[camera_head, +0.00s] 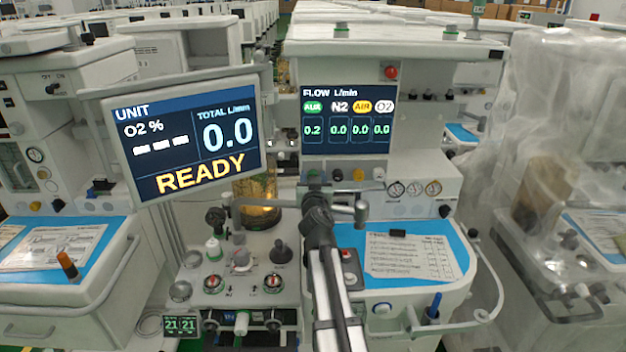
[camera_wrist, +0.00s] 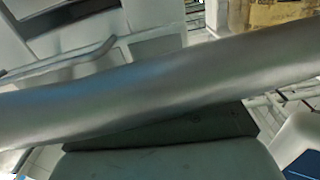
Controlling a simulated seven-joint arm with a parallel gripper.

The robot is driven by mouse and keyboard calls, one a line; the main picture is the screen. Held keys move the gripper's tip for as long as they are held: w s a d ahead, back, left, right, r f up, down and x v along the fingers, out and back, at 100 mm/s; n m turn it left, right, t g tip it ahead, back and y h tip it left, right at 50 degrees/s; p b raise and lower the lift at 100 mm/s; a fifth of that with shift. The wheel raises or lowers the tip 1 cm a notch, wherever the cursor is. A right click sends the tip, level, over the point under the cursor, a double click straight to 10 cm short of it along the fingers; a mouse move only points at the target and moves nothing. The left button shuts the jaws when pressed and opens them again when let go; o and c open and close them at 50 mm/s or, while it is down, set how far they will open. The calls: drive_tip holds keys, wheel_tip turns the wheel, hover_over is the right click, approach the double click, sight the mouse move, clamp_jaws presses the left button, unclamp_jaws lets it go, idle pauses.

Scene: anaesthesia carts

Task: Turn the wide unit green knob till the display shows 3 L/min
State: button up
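The wide unit's flow display (camera_head: 347,120) shows 0.2 under the green AUX label and 0.0 under N2, AIR and O2. The left screen (camera_head: 186,135) shows total 0.0 L/min and READY. A row of knobs sits under the flow display, with a yellow knob (camera_head: 358,174) and a white knob (camera_head: 379,174) at its right. No green knob shows clearly; the row's left end is close behind my arm's far end. My arm reaches up from the bottom towards that row. My gripper's fingers cannot be made out in either view.
A grey bar crosses beside my arm, below the knobs. A broad grey tube (camera_wrist: 160,80) fills the middle of the wrist view. A blue worktop (camera_head: 350,238) with a paper sheet (camera_head: 408,256) lies right of my arm. Several gauges (camera_head: 413,188) are right of the knobs.

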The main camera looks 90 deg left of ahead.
drive_tip(key=c, duration=0.8)
drive_tip(key=shift+n, duration=0.7)
drive_tip(key=o, duration=1.1)
drive_tip(key=shift+c, duration=0.2)
drive_tip(key=shift+d, duration=0.15)
drive_tip(key=d, duration=1.3)
drive_tip(key=shift+d, duration=0.25)
